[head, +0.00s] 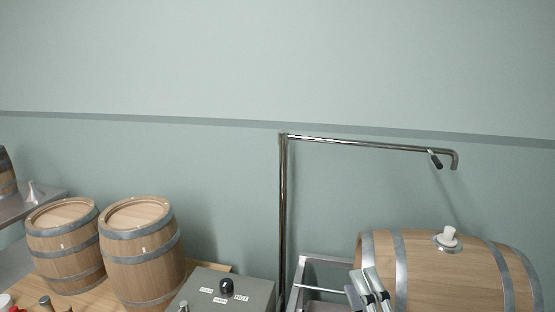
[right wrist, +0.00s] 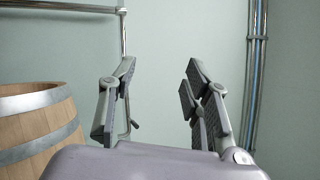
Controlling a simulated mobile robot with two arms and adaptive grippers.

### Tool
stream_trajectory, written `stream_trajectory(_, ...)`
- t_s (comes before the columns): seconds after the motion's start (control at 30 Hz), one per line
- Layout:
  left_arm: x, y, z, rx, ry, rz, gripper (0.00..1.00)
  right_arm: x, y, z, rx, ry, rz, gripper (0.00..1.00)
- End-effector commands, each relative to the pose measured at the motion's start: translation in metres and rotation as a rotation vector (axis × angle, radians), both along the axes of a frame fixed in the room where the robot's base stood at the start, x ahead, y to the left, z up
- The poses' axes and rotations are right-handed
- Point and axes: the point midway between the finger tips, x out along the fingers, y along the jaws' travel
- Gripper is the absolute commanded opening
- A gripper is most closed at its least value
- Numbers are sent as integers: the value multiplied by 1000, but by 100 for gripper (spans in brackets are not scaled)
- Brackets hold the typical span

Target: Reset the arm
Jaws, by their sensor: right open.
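My right gripper (head: 371,286) shows at the bottom of the head view, in front of the left part of a lying barrel. In the right wrist view its fingers (right wrist: 160,95) are spread apart with nothing between them, and a pale wall lies behind. The lower part of my right arm is cut off by the head view's edge. My left gripper is in neither view.
The lying barrel (head: 450,265) has a white bung (head: 448,236). A steel pipe (head: 283,220) with a long horizontal spout stands left of it. A grey control box (head: 245,288) and two upright barrels (head: 140,250) stand further left. The upper wall is clear.

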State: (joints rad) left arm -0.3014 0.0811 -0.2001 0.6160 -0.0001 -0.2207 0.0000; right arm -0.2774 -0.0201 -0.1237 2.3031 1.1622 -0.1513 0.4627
Motion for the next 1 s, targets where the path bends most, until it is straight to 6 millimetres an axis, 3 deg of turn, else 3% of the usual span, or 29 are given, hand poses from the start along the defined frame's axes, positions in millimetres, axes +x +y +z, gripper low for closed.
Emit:
stream_trajectory(0.1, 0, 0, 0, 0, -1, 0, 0, -19, 42, -53, -415, 93, 105, 44)
stream_trajectory(0.2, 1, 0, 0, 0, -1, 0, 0, -41, 59, -110, -750, 193, 200, 44)
stream_trajectory(0.3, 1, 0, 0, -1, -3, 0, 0, -70, 55, -170, -1062, 317, 300, 44)
stream_trajectory(0.43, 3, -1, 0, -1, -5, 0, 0, -109, 30, -230, -1371, 481, 419, 44)
stream_trajectory(0.6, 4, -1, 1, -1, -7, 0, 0, -156, -12, -274, -1637, 672, 543, 44)
stream_trajectory(0.83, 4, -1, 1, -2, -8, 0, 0, -216, -68, -300, -1871, 922, 688, 44)
stream_trajectory(1.0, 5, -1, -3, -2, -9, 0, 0, -202, -64, -351, -1860, 924, 705, 44)
